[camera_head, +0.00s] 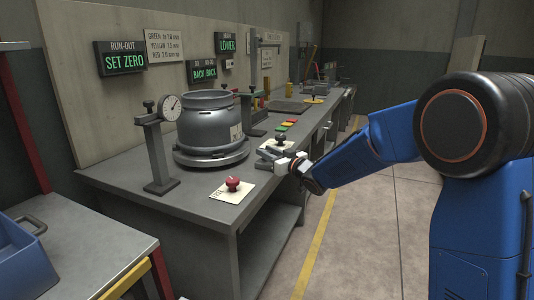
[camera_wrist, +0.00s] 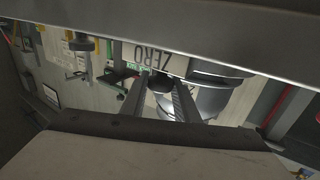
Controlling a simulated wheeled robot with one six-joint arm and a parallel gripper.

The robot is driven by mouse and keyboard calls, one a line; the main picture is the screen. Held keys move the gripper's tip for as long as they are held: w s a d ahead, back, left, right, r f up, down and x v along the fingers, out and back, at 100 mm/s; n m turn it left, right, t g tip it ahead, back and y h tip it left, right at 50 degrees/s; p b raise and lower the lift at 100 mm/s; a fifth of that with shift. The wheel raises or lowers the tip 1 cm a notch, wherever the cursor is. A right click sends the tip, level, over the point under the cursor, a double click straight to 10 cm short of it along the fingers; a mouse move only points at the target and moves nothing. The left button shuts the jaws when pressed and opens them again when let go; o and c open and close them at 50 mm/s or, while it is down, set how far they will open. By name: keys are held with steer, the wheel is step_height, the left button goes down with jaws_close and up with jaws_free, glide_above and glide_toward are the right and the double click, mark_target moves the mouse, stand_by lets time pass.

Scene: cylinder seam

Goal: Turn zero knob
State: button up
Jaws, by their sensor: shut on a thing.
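The zero knob is a small black knob (camera_head: 280,139) on a white plate on the bench, to the right of the grey cylinder. In the wrist view the dark knob (camera_wrist: 159,83) lies between my two fingers, beside a plate lettered ZERO (camera_wrist: 160,58). My gripper (camera_head: 274,153) reaches in low from the right and is shut on the knob; the fingers also show in the wrist view (camera_wrist: 160,96). The exact contact is partly hidden by shadow. A sign (camera_head: 125,59) reads RUN-OUT, SET ZERO in green.
The grey cylinder (camera_head: 208,124) stands on a round base, with a dial gauge (camera_head: 171,107) on a post at its left. A red knob (camera_head: 233,184) sits on a card near the bench's front edge. A blue bin (camera_head: 24,262) is at lower left. The floor in front is clear.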

steer(key=shift+s+a+m+t+h, duration=0.1)
steer(key=shift+m+t+h, duration=1)
steer(key=shift+h, duration=0.5)
steer(key=shift+m+t+h, duration=0.8)
steer(key=shift+m+h, duration=0.5)
steer(key=shift+h, duration=0.3)
steer(key=shift+m+t+h, duration=0.5)
steer(key=shift+m+h, duration=0.9)
steer(key=shift+h, duration=0.7)
steer(key=shift+m+h, duration=0.4)
steer(key=shift+h, duration=0.2)
steer(key=shift+c, duration=0.2)
steer(key=o, duration=1.1)
steer(key=s, duration=1.7)
steer(key=shift+s+d, duration=0.15)
steer(key=shift+d, duration=0.05)
